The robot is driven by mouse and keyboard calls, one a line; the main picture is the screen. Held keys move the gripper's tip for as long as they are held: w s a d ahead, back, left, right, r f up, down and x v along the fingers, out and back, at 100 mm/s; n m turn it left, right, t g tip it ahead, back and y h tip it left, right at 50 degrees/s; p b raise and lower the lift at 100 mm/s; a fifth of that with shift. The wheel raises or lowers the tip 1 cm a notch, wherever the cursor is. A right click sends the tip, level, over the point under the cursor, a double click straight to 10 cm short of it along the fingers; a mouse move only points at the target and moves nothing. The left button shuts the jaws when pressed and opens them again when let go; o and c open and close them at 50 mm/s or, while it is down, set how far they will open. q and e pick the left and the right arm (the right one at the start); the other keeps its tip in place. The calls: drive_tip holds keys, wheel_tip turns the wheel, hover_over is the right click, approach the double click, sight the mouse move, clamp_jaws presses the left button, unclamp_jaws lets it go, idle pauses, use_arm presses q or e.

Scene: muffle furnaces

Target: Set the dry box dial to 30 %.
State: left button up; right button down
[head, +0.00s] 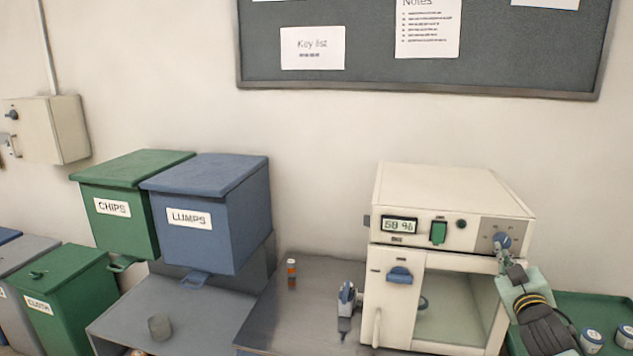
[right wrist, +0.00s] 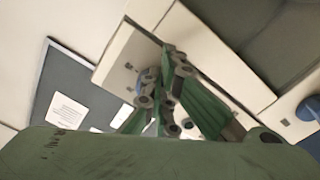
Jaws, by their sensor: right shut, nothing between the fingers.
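The dry box (head: 450,193) is a cream cabinet with a glass door, on the bench at the right in the head view. Its display (head: 399,225) shows what looks like 58 %; the first digit is hard to read. The blue dial (head: 502,240) is at the right end of its top panel. My right gripper (head: 505,255) is shut and empty, its tips at or just below the dial; I cannot tell if they touch. In the right wrist view, the gripper's fingers (right wrist: 168,100) are before the panel and partly hide a blue part, likely the dial. My left gripper is not in view.
A green switch (head: 438,233) is on the panel and a blue latch (head: 399,275) on the door frame. A grey-blue tool (head: 346,305) stands left of the box. A green tray (head: 570,306) with jars is at right. CHIPS (head: 130,230) and LUMPS (head: 228,232) bins stand left.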

drive_tip(key=p+v, duration=0.1)
drive_tip(key=v, duration=0.1)
drive_tip(key=f+p+v, duration=0.1)
drive_tip(key=v, duration=0.2)
drive_tip(key=shift+s+a+f, duration=0.1)
drive_tip(key=shift+s, duration=0.05)
idle(0.3)
